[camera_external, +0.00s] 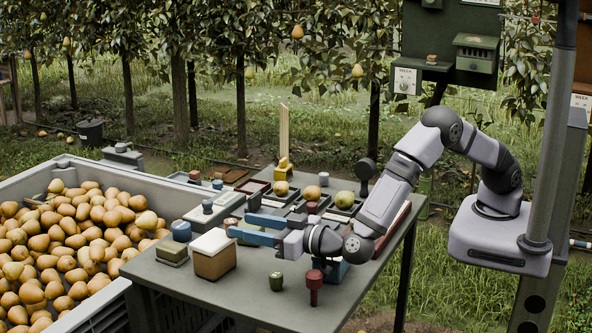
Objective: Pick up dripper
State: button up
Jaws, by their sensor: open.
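I cannot tell for sure which object is the dripper. A small red piece (314,287) with a wide head and narrower stem stands upright near the table's front edge. A small dark green cup-like piece (276,281) stands to its left. My gripper (240,227) reaches left over the table, with its two blue fingers apart. I see nothing held between them. Both small pieces are in front of the gripper and apart from it. The fingers partly hide what lies behind them.
A large bin of pears (60,170) stands left. The front table edge is mostly clear.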

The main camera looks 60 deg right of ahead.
aim_at(231, 220)
jog(key=shift+w+f, duration=0.1)
jog(key=shift+w, duration=2.45)
jog(key=shift+c, duration=0.5)
grip_shut()
